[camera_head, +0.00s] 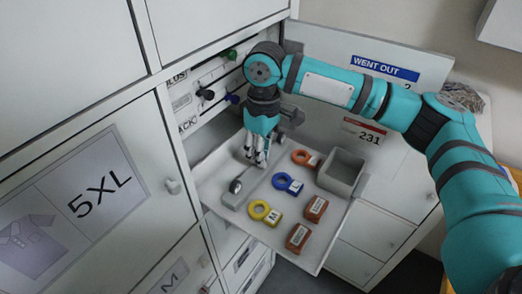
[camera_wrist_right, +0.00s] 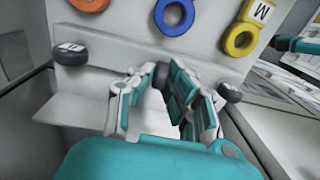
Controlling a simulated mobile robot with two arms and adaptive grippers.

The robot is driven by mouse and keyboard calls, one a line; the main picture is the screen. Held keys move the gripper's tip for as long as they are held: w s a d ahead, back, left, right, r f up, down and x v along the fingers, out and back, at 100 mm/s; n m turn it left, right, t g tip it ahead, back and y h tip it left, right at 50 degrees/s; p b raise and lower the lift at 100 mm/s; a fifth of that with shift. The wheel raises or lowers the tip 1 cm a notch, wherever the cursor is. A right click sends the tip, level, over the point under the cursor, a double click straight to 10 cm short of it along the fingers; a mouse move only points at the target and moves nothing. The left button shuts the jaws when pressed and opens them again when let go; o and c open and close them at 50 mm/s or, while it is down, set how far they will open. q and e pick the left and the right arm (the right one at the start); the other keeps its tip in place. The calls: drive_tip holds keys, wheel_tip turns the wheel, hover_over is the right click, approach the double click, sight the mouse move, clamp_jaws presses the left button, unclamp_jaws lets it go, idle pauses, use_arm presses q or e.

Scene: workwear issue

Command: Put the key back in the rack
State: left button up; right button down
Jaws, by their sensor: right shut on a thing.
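My right gripper (camera_head: 256,163) points down over the left side of the pull-out tray. In the right wrist view its fingers (camera_wrist_right: 163,105) are closed around a dark round-headed piece, likely the key (camera_wrist_right: 161,73), mostly hidden by the fingers. A pale grey rack (camera_head: 231,201) lies along the tray under the gripper. Dark round heads show at its two ends, the near one (camera_head: 235,187) and the far one (camera_head: 281,138); the held piece is between them. I cannot tell whether the key is seated or above the rack. My left gripper is not in view.
Right of the rack are red (camera_head: 304,158), blue (camera_head: 287,183) and yellow (camera_head: 264,212) ring tags. Two orange-brown blocks, one here (camera_head: 298,237), and a grey bin (camera_head: 342,172) stand beyond. A cabinet panel with coloured knobs, including a green one (camera_head: 230,54), is close behind.

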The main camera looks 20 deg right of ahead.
drive_tip(key=shift+f, duration=0.15)
idle(0.5)
drive_tip(key=c, duration=1.3)
unclamp_jaws()
drive_tip(key=shift+o, duration=0.2)
